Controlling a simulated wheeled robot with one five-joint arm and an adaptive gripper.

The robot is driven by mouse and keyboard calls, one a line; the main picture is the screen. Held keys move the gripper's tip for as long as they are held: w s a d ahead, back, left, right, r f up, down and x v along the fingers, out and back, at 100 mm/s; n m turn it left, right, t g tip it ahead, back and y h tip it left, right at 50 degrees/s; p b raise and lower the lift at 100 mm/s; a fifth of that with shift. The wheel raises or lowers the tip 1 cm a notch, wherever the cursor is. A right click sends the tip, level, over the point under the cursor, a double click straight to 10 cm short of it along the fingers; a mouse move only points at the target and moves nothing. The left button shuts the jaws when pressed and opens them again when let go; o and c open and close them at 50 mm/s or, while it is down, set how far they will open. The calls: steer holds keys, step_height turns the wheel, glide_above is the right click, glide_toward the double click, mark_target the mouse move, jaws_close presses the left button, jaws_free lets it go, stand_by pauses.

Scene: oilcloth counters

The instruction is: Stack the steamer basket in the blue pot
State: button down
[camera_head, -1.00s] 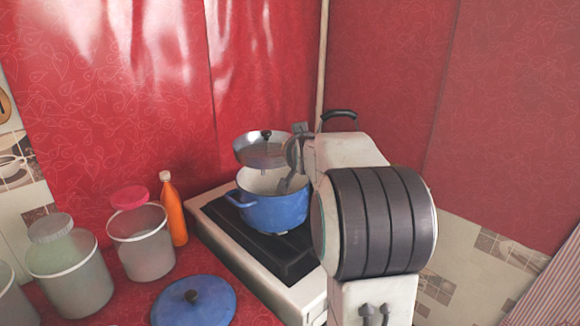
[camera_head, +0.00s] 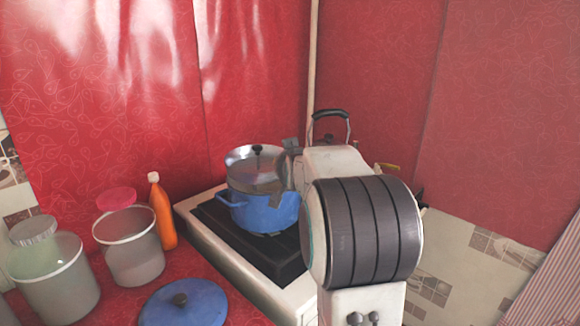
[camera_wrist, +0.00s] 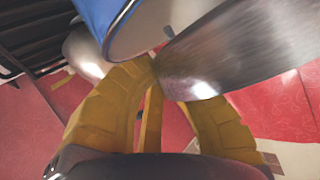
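The blue pot (camera_head: 262,212) stands on the black hob, with its left handle showing. The shiny metal steamer basket (camera_head: 250,172), with a black knob on top, is at the pot's mouth, slightly tilted. Whether it is seated or just above the rim I cannot tell. My gripper (camera_head: 283,172) is at the basket's right side, partly hidden by my arm. In the wrist view, the yellow fingers close around the edge of the basket (camera_wrist: 235,55), and the pot (camera_wrist: 92,14) shows at the top.
A blue lid (camera_head: 185,305) lies on the red counter. Lidded jars (camera_head: 130,250) and an orange bottle (camera_head: 162,215) stand left of the stove (camera_head: 215,245). A kettle with a black handle (camera_head: 330,114) is behind my arm. Red walls close off the back.

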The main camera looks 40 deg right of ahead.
steer(key=shift+f+b, duration=0.4)
steer(key=shift+b, duration=0.05)
steer(key=c, duration=1.4)
jaws_free()
